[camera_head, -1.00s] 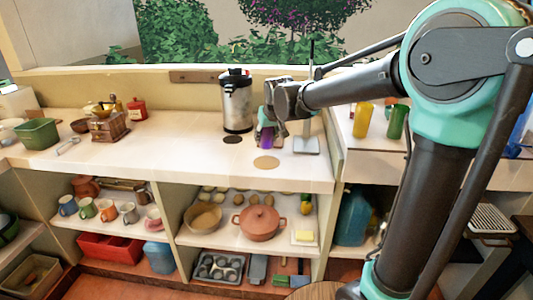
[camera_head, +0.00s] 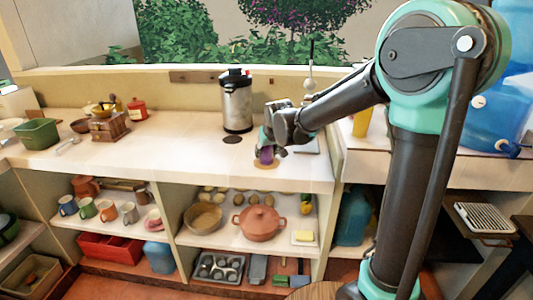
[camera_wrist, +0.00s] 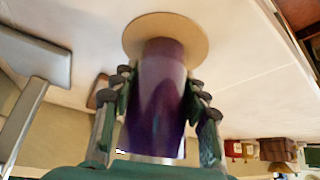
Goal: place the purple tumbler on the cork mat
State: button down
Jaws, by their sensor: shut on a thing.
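The purple tumbler (camera_head: 266,155) is held in my gripper (camera_head: 265,146) over the counter. The wrist view shows the purple tumbler (camera_wrist: 158,100) between the two dark fingers of my gripper (camera_wrist: 160,105), which touch its sides. The round tan cork mat (camera_head: 264,166) lies flat on the counter near its front edge. In the wrist view the cork mat (camera_wrist: 140,32) shows just beyond the tumbler's far end, which overlaps it. I cannot tell whether the tumbler touches the mat or hangs just above it.
A steel urn (camera_head: 236,102) stands behind and left of my gripper, with a small dark round mat (camera_head: 232,139) in front of it. A grey stand with a ladle (camera_head: 309,82) is close on the right. The counter (camera_head: 180,155) to the left is clear.

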jog(key=c, duration=0.8)
grip_release()
jog(key=v, duration=1.2)
jog(key=shift+m+h, duration=0.4)
jog(key=shift+m, duration=0.1)
jog(key=d+f, duration=0.1)
jog(key=d, duration=0.1)
jog(key=s+d+f, duration=0.1)
jog(key=d+f, duration=0.1)
jog(key=s+d+f, duration=0.1)
jog(key=d, duration=0.1)
jog(key=shift+s+d+f, duration=0.25)
jog(key=shift+d+f, duration=0.05)
jog(key=shift+d, duration=0.05)
jog(key=s+d+f+m, duration=0.1)
jog(key=s+d+f, duration=0.4)
jog(key=s, duration=0.1)
jog(key=s+d+f+m+g+h, duration=0.1)
jog(key=s+d+f, duration=0.5)
jog(key=s+d+f+m+g, duration=0.1)
jog(key=s+d+f, duration=0.5)
jog(key=shift+s+h, duration=0.3)
jog(key=shift+s, duration=0.1)
